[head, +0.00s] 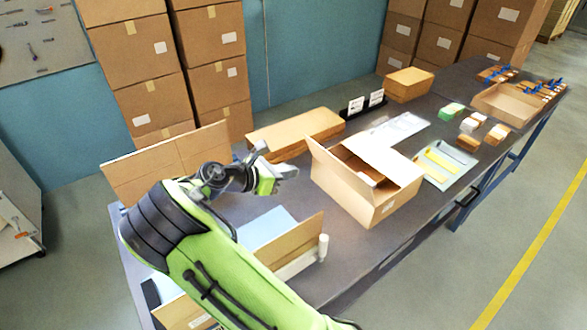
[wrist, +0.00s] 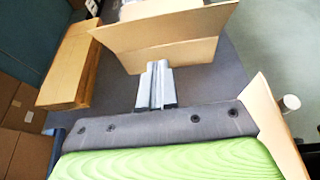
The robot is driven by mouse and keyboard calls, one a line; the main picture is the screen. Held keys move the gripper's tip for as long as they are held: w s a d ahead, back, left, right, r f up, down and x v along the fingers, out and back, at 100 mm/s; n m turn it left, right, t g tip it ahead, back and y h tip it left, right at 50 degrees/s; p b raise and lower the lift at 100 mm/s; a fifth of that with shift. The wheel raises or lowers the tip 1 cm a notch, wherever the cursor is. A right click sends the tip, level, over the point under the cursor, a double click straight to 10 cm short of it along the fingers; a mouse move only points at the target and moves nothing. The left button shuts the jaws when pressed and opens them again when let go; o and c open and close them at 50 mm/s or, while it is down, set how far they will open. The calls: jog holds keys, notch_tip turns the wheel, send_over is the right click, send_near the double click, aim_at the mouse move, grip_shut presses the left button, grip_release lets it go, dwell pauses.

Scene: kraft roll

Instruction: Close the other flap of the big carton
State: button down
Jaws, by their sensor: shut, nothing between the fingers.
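The big carton (head: 385,205) is an open brown box on the table, right of my gripper in the head view. Its left flap (head: 338,172) stands up and leans outward. The right flap (head: 392,158) lies nearly flat over the right part of the top, and a dark gap shows between the two. My gripper (head: 290,172) is shut and empty, just left of the raised flap. In the wrist view my gripper (wrist: 154,68) points at the carton's raised flap (wrist: 165,28); whether it touches is unclear. Most of the carton's inside is hidden.
Flat brown cardboard (head: 295,133) lies behind my gripper. Another cardboard piece (head: 165,165) stands behind my arm, and a brown panel (head: 290,243) with a white cylinder (head: 323,248) is in front. A grey tray (head: 447,166) lies right of the carton. Stacked boxes (head: 140,55) line the wall.

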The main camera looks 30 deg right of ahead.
jog(key=b, duration=0.2)
send_near(334, 159)
notch_tip(334, 159, down, 4)
jog(key=d, duration=0.3)
jog(key=d+r, duration=0.1)
jog(key=d, duration=0.1)
jog(key=shift+w+d+r+b, duration=0.2)
jog(key=shift+b, duration=0.1)
jog(key=shift+r, duration=0.15)
